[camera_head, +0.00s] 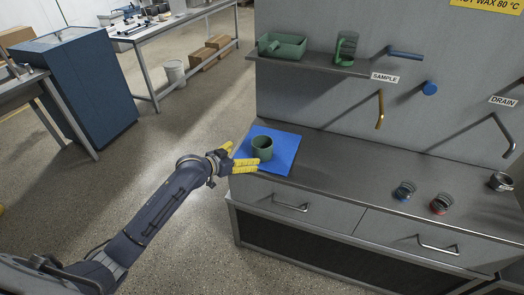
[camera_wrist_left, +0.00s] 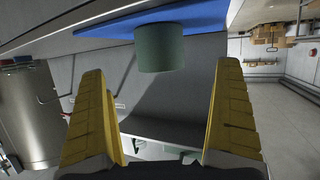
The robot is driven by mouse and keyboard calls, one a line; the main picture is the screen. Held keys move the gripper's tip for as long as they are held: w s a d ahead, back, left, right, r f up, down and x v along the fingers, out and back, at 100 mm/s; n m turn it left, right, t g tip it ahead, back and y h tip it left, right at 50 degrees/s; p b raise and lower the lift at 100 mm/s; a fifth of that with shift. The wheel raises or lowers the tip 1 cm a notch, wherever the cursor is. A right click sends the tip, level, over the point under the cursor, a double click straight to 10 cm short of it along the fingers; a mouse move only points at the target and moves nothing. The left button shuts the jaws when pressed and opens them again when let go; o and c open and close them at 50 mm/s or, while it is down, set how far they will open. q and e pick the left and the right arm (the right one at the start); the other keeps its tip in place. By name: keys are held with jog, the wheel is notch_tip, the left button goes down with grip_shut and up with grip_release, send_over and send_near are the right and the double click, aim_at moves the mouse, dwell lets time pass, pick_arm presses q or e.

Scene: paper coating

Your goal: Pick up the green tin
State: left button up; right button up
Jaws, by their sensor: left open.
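The green tin (camera_head: 263,147) stands upright on a blue mat (camera_head: 284,155) at the left end of the grey counter. My left gripper (camera_head: 243,156) is just left of the tin in the head view, with yellow fingers apart and pointing toward it. In the left wrist view the tin (camera_wrist_left: 161,47) shows upside down beyond the two open fingers (camera_wrist_left: 160,110), centred between them. Nothing is held; the tin appears to be ahead of the fingertips. My right gripper does not show.
A shelf (camera_head: 310,62) above the counter holds a green tray (camera_head: 283,46) and a green mug (camera_head: 346,47). A brass handle (camera_head: 380,109) sticks out of the back panel. The middle counter is clear.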

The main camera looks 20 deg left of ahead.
aim_at(263, 149)
pick_arm(q)
jog(key=shift+x, duration=6.1)
jog(key=shift+c, duration=0.4)
jog(key=c, duration=1.3)
